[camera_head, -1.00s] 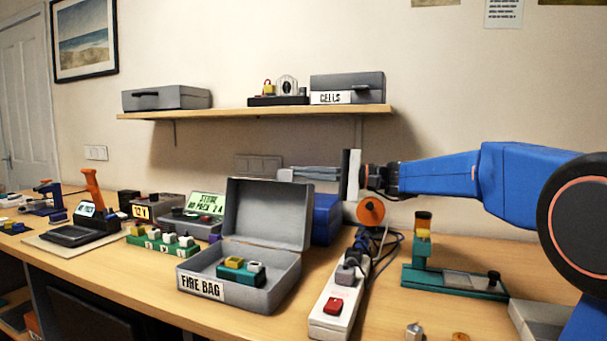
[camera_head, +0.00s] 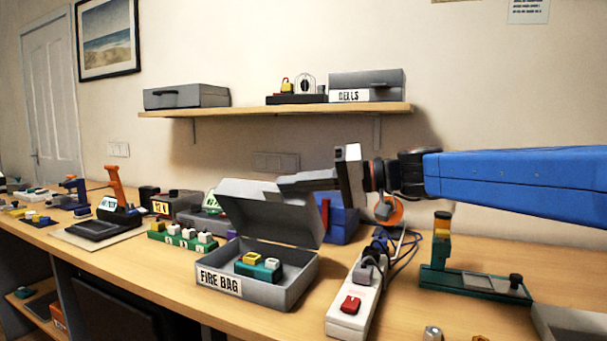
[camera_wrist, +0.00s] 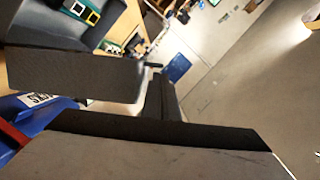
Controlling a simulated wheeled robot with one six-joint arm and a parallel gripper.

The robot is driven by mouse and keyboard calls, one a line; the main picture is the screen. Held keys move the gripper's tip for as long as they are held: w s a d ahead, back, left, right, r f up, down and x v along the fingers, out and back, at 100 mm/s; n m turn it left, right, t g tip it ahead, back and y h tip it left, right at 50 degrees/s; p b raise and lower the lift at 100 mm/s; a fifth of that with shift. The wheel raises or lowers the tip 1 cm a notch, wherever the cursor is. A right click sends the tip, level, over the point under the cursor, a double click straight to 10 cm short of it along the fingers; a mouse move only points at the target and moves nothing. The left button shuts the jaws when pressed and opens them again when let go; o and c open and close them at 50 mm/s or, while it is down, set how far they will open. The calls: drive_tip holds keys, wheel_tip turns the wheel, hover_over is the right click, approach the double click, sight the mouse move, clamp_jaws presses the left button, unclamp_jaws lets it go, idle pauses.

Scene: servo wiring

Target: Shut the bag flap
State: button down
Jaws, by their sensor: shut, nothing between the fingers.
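The grey fire bag (camera_head: 220,284) is an open box on the bench with a white "FIRE BAG" label. My gripper (camera_head: 283,184) is shut and empty. Its tips are at the flap's upper back edge and seem to touch it; exact contact cannot be told.
A blue box (camera_head: 342,222) stands behind the bag. A white power strip (camera_head: 352,308) with cables lies to the right, near a green stand (camera_head: 460,280). A green connector block (camera_head: 180,236) is left. A shelf (camera_head: 290,110) with cases hangs above.

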drive_tip(key=s+a+f+n+t+h, duration=0.1)
drive_tip(key=s+a+f+n+t, duration=0.1)
drive_tip(key=s+f+n, duration=0.5)
drive_tip(key=shift+s+a+f+h, duration=0.3)
drive_tip(key=shift+s+a+f, duration=0.55)
drive_tip(key=shift+s+f, duration=1.6)
drive_tip(key=shift+w+f, duration=0.7)
drive_tip(key=shift+w, duration=0.05)
drive_tip(key=shift+r, duration=0.1)
